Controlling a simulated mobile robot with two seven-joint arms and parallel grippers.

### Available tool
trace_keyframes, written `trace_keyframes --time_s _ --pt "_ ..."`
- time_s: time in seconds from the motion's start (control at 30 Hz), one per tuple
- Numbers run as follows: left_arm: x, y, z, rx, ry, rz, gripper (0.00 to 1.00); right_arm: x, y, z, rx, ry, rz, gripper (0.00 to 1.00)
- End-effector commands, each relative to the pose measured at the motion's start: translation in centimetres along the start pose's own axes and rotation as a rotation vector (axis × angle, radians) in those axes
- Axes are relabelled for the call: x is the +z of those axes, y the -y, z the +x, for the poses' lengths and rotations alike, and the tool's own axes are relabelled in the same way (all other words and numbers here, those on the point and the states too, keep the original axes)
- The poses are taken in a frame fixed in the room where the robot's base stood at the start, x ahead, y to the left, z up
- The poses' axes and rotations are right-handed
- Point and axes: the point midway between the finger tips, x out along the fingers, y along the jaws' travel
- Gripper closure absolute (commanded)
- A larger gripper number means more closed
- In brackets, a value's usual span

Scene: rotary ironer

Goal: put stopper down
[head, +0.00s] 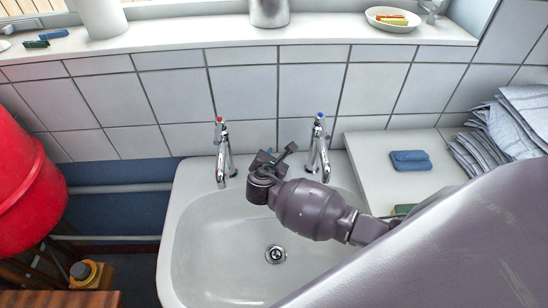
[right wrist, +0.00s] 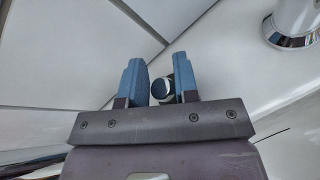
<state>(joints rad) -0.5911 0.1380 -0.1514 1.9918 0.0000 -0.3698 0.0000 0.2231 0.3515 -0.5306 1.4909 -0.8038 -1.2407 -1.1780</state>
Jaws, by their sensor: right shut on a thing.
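My right gripper (head: 272,157) is over the back rim of the white sink (head: 190,258), between the two chrome taps. In the right wrist view its blue-tipped fingers (right wrist: 160,82) are close together, with a small dark round stopper (right wrist: 162,89) between them. The stopper has a pale edge and is partly hidden by the fingers. The pale surface of the sink's back ledge and the wall tiles lie beyond the fingers. I cannot tell whether the stopper touches the ledge. The sink's drain (head: 275,254) is uncovered at the bottom of the basin. My left gripper is not in view.
The left tap (head: 223,155) and right tap (head: 318,150) stand close on either side of my right gripper. A white counter (head: 375,150) to the right holds a blue cloth or sponge (head: 410,160) and stacked striped cloths (head: 508,125). A red drum (head: 25,190) is at left.

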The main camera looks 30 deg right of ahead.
Motion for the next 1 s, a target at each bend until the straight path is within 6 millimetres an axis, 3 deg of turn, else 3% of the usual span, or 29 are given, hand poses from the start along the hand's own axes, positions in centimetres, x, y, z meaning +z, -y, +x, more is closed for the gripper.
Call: trace_keyframes --time_s 0.23,0.27,0.4,0.77,1.0 --pt "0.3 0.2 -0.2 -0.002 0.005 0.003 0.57 -0.2 0.1 0.1 0.000 0.000 -0.001 0.99" --pt "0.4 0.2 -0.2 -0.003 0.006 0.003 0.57 -0.2 0.1 0.1 0.000 0.000 0.000 0.67" --pt "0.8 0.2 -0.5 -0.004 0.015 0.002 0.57 -0.2 0.1 0.1 0.000 0.000 0.000 0.46" --pt "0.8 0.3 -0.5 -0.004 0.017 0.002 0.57 0.1 -0.1 -0.2 0.001 0.000 0.001 0.46" --pt "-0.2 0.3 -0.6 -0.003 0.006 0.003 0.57 0.1 -0.1 -3.7 0.001 -0.003 0.002 0.46"
